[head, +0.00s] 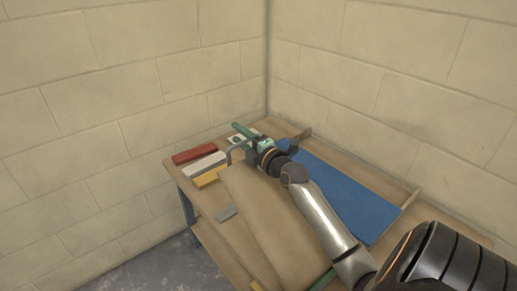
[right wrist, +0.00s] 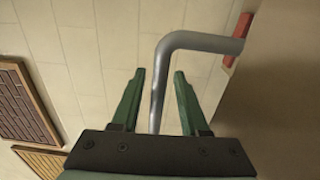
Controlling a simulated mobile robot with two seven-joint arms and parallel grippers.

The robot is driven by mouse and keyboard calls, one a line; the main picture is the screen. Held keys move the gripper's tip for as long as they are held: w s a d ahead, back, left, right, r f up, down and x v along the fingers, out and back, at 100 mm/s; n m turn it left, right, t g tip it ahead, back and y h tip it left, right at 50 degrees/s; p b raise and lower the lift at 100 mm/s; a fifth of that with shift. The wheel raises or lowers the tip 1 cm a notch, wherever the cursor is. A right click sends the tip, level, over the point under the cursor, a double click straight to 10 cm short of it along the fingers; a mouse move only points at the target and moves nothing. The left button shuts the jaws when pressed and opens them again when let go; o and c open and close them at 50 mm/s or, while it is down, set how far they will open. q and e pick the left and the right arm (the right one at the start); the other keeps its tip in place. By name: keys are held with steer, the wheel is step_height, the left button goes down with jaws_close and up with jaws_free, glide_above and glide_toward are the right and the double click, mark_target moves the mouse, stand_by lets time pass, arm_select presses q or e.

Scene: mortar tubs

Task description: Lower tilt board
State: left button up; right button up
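A tan board (head: 262,205), which looks like the tilt board, is on the wooden table; it appears raised and slanted, though its exact angle is hard to tell. A grey bent bar (head: 230,151) shows at its far end. In the right wrist view the bar (right wrist: 205,41) bends at a corner and runs toward a brown surface (right wrist: 285,95) on the right. My right gripper (right wrist: 158,84) is open, with its green fingers on either side of the bar and gaps visible. It also shows in the head view (head: 243,136). My left gripper is out of view.
Red (head: 194,154), white (head: 204,164) and yellow (head: 208,177) blocks lie at the table's left edge. A blue panel (head: 345,195) lies to the right, partly behind my right arm. Block walls close off the back and right.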

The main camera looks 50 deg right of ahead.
glide_above(258, 171)
steer(key=shift+w, duration=0.15)
stand_by(0.3)
steer(key=shift+f, duration=0.1)
stand_by(0.5)
